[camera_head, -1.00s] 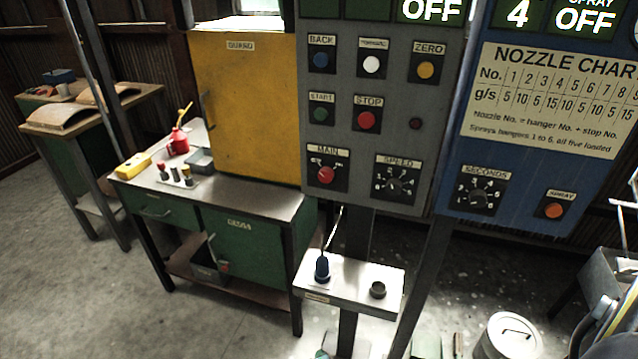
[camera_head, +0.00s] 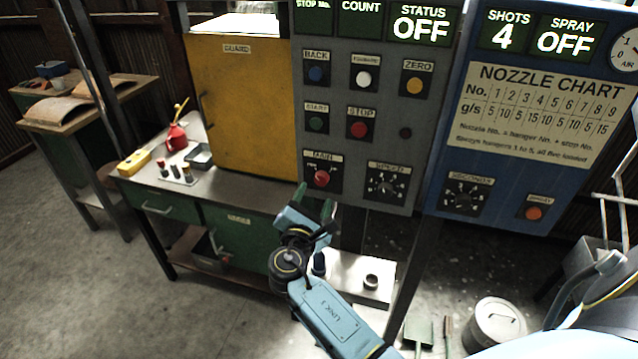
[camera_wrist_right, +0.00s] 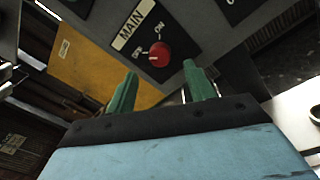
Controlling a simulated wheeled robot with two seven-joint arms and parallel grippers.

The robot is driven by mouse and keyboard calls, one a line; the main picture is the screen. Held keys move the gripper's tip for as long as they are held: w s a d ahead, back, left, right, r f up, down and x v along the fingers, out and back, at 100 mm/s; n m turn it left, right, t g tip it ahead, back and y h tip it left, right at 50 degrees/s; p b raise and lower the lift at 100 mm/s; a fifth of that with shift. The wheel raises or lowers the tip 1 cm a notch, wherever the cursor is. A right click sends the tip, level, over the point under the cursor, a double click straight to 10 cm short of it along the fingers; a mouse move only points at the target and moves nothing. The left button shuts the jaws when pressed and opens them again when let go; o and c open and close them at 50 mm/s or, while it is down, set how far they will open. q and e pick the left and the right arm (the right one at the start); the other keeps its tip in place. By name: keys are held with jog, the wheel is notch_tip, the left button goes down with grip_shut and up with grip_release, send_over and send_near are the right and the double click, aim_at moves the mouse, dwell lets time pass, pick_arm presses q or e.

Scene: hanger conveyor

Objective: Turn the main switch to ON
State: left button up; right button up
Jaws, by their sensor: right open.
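The main switch (camera_head: 321,178) is a red knob on a dark plate under the MAIN label, low on the grey control panel (camera_head: 385,200). My right gripper (camera_head: 316,194) is open and empty, just below the switch in the head view. In the wrist view its two green fingers (camera_wrist_right: 160,84) are spread below the knob and apart from it. My left gripper is not in view.
The status display (camera_head: 419,27) reads OFF. The speed dial (camera_head: 386,185) sits right of the switch. A small shelf (camera_head: 345,272) juts out below the panel. A yellow guard cabinet (camera_head: 240,110) stands on the bench at left, and the blue nozzle panel (camera_head: 500,190) is at right.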

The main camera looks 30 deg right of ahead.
aim_at(321, 182)
jog(key=x, duration=0.5)
jog(key=shift+w+d, duration=0.2)
